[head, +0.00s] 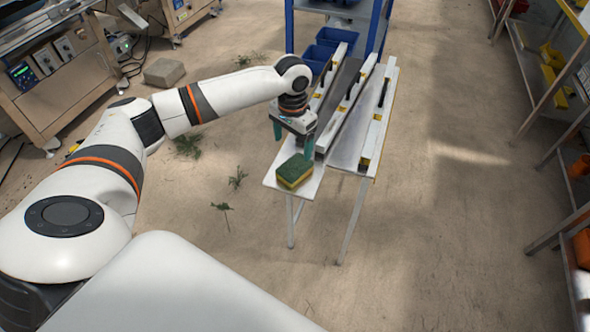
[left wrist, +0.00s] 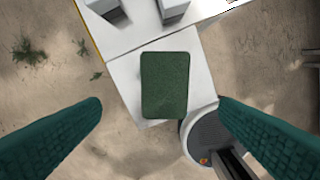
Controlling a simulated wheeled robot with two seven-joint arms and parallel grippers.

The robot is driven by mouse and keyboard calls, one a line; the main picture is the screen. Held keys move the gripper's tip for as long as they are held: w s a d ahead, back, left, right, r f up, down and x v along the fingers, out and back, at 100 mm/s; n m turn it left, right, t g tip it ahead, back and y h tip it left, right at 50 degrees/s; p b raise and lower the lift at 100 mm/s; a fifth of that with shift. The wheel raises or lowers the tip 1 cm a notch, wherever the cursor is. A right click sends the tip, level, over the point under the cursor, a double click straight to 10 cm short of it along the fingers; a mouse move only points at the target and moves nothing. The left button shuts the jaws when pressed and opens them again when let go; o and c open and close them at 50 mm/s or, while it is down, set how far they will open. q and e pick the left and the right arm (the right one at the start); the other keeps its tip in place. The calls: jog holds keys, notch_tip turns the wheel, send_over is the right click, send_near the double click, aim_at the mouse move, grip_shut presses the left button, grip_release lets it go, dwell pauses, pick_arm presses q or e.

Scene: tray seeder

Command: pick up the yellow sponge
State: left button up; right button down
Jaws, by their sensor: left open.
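The yellow sponge (head: 294,172) has a green scouring top and a yellow lower part. It lies green side up on the near end of a narrow white table (head: 272,181). In the left wrist view the sponge (left wrist: 165,84) shows only its green top, between and beyond the fingertips. My left gripper (head: 293,139) is open and empty, with green fingers pointing down, above and just behind the sponge in the head view. Its two fingers also frame the left wrist view (left wrist: 160,103). The gripper does not touch the sponge. My right gripper is not in view.
White rails with dark strips (head: 345,88) run along the table behind the sponge. Blue bins (head: 336,37) stand on a rack at the back. Shelves (head: 555,85) line the right side. Wilted plants (head: 188,146) lie on the floor, which is open right of the table.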

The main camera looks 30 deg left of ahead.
aim_at(295, 166)
pick_arm(q)
notch_tip(295, 166, down, 4)
jog(key=shift+r, duration=0.25)
jog(key=shift+d+f, duration=0.15)
jog(key=shift+f, duration=1.2)
jog(key=shift+d+f, duration=0.15)
jog(key=shift+f, duration=1.15)
jog(key=c, duration=1.2)
jog(key=shift+o, duration=0.2)
jog(key=shift+r, duration=0.1)
notch_tip(295, 166, up, 10)
